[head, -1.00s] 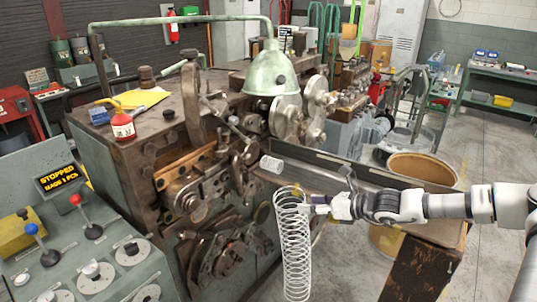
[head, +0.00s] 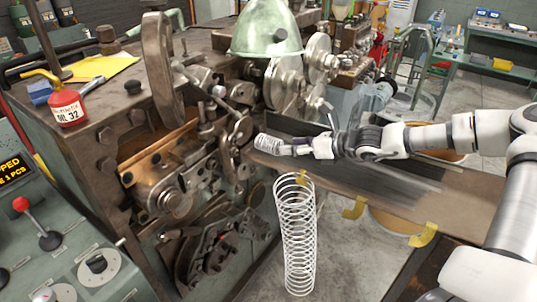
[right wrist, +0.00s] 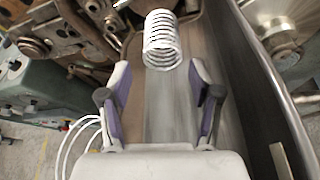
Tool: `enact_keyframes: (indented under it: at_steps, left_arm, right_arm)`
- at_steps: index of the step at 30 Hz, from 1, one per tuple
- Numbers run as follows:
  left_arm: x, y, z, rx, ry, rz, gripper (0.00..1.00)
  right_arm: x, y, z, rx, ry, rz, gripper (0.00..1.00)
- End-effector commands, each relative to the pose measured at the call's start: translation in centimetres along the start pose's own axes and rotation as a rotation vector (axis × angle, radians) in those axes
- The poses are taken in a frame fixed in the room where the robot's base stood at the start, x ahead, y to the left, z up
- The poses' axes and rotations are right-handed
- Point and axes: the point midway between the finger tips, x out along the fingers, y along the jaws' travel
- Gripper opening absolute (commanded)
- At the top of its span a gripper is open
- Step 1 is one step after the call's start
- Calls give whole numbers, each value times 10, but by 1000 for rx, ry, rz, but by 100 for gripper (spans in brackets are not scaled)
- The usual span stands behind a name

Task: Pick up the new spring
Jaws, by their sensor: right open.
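A short white coil spring (head: 268,144) lies at the machine end of the metal chute. In the right wrist view the short spring (right wrist: 162,40) is straight ahead, just beyond the fingertips and in line with the gap between them. My right gripper (head: 298,147) is just right of the spring in the head view, over the chute. In the right wrist view my right gripper (right wrist: 161,82) has its purple-padded fingers spread, with nothing between them. My left gripper is not in view.
The chute has a raised back wall (right wrist: 268,90). The coiling machine (head: 160,170) crowds the left side, with a green lamp shade (head: 265,32) above.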

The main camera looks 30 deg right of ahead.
Motion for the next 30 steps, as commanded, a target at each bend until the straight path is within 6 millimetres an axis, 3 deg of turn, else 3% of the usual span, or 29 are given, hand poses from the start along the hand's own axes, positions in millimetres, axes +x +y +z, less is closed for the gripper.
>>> enact_keyframes:
  at_steps: [7,15,22,23,26,27,30]
  left_arm:
    - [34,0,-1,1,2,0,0]
    - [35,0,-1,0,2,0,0]
    - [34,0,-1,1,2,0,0]
    - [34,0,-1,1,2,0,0]
    - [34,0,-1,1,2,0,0]
    - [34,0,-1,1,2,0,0]
    - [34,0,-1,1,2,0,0]
  right_arm:
    - [21,-1,-5,-6,4,-2,63]
    - [52,1,4,-2,4,-1,63]
    - [54,1,6,1,-2,-1,63]
    - [54,1,6,1,-2,-1,56]
    - [54,1,6,1,-1,-1,21]
    - [54,1,6,1,-1,0,16]
    - [54,1,6,1,-2,0,16]
